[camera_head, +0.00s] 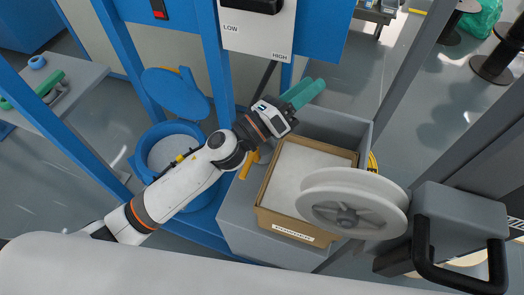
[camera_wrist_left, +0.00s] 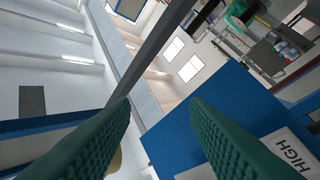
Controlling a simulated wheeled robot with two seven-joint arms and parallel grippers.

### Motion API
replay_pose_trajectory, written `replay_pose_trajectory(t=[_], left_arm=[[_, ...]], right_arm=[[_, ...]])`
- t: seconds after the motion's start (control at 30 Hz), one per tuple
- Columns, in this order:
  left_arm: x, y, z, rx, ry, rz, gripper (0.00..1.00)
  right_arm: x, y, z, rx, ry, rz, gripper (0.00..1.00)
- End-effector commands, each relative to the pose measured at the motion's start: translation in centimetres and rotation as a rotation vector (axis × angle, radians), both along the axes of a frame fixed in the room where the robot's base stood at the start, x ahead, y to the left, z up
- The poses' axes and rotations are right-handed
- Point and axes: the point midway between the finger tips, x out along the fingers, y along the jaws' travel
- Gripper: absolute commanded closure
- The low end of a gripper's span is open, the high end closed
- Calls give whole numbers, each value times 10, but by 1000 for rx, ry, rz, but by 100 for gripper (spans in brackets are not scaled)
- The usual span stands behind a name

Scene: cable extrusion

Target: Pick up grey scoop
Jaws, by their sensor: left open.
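No scoop shows clearly. A small grey object (camera_head: 61,91), which I cannot identify for certain, lies beside a green tool (camera_head: 49,82) on the grey side table at the left. My left gripper (camera_head: 303,93) is raised behind the powder box and far to the right of that table. Its green fingers point up and to the right. In the left wrist view the two fingers (camera_wrist_left: 160,102) stand wide apart with nothing between them. My right gripper does not show.
A cardboard box (camera_head: 292,230) of white powder sits in front of the gripper, beside a white spool (camera_head: 352,204). A blue bucket (camera_head: 146,165) stands under my left arm. Blue posts and a LOW/HIGH panel (camera_head: 258,32) rise close by.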

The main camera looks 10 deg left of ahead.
Motion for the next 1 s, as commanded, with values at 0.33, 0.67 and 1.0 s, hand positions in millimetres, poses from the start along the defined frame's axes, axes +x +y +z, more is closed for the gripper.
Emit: replay_pose_trajectory(t=[0.33,0.67,1.0], left_arm=[[-72,-46,-74,1005,-1323,-625,58],[-25,94,-150,1538,-1965,-1402,58],[-14,127,-180,1588,-2018,-1615,58]], right_arm=[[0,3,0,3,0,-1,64],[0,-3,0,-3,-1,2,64],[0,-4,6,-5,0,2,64]])
